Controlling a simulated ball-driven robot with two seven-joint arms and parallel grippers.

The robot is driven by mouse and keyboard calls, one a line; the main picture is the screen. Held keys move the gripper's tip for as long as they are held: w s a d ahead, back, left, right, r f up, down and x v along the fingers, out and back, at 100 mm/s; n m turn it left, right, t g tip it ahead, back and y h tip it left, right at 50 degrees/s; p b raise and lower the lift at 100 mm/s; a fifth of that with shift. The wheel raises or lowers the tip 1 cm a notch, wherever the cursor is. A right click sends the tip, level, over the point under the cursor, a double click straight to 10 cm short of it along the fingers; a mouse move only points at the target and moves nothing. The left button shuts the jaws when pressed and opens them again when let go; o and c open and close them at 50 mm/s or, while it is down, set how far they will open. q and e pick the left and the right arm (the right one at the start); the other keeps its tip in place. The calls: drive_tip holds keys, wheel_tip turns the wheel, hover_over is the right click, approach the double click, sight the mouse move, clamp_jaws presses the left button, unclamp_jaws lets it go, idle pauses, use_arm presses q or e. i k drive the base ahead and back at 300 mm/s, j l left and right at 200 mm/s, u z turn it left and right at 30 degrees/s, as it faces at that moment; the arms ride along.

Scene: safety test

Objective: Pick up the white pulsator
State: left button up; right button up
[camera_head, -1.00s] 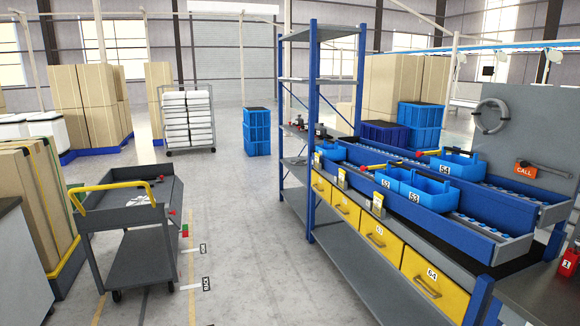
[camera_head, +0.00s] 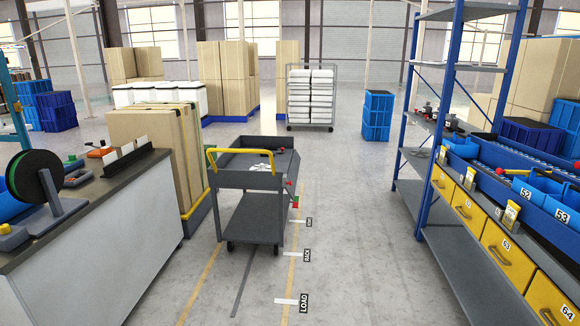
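A small white object (camera_head: 274,181) lies in the top tray of a grey cart (camera_head: 250,205) with a yellow handle, near the middle of the view. It is too small to tell whether it is the white pulsator. Stacked white pieces also fill a wheeled rack (camera_head: 312,98) at the back; their kind cannot be told. Neither of my grippers is in view.
A workbench (camera_head: 95,215) with a dark reel (camera_head: 35,180) stands at the left, beside strapped cartons (camera_head: 150,140). A blue shelf rack (camera_head: 409,150) and yellow drawers (camera_head: 500,250) stand at the right. The floor (camera_head: 355,240) between cart and shelves is clear.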

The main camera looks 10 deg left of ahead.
sight(262, 167)
drive_tip(key=i, duration=1.75)
drive_tip(key=i+u, duration=0.1)
drive_tip(key=i, duration=0.5)
drive_tip(key=i+l+u, duration=0.15)
drive_tip(key=i, duration=0.5)
drive_tip(key=i+l+u, duration=0.1)
drive_tip(key=i, duration=0.5)
